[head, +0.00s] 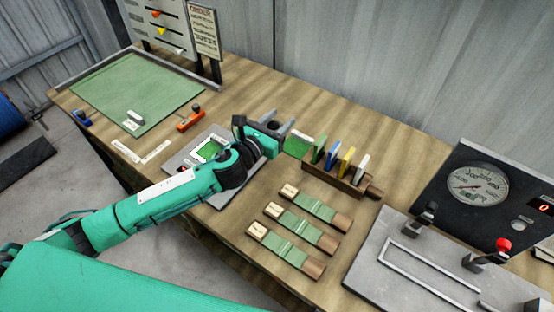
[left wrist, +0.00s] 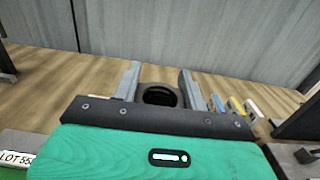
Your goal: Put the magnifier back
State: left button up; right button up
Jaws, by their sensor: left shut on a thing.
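The magnifier, a dark round piece with a ring-shaped rim (left wrist: 160,94), sits between the two grey fingers of my left gripper (left wrist: 160,82) in the left wrist view. My left gripper (head: 277,123) is shut on it over the back middle of the bench in the head view. There the magnifier is small and mostly hidden by the fingers and wrist. I cannot tell whether it touches the bench top. My right gripper is not in view.
A grey device with a green screen (head: 210,149) lies under my left forearm. A wooden rack (head: 337,181) with coloured cards stands right of the gripper. Several green strip samples (head: 292,247) lie in front. A gauge panel (head: 478,186) stands at right; a green mat (head: 137,88) lies at left.

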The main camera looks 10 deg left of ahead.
pick_arm(q)
notch_tip(320, 180, down, 14)
jog(key=b, duration=0.2)
jog(key=shift+d+r+b, duration=0.15)
jog(key=shift+r+b, duration=0.1)
jog(key=shift+b, duration=0.15)
jog(key=shift+f, duration=0.6)
jog(key=o, duration=0.9)
jog(key=shift+r, duration=0.1)
jog(key=shift+o, duration=0.8)
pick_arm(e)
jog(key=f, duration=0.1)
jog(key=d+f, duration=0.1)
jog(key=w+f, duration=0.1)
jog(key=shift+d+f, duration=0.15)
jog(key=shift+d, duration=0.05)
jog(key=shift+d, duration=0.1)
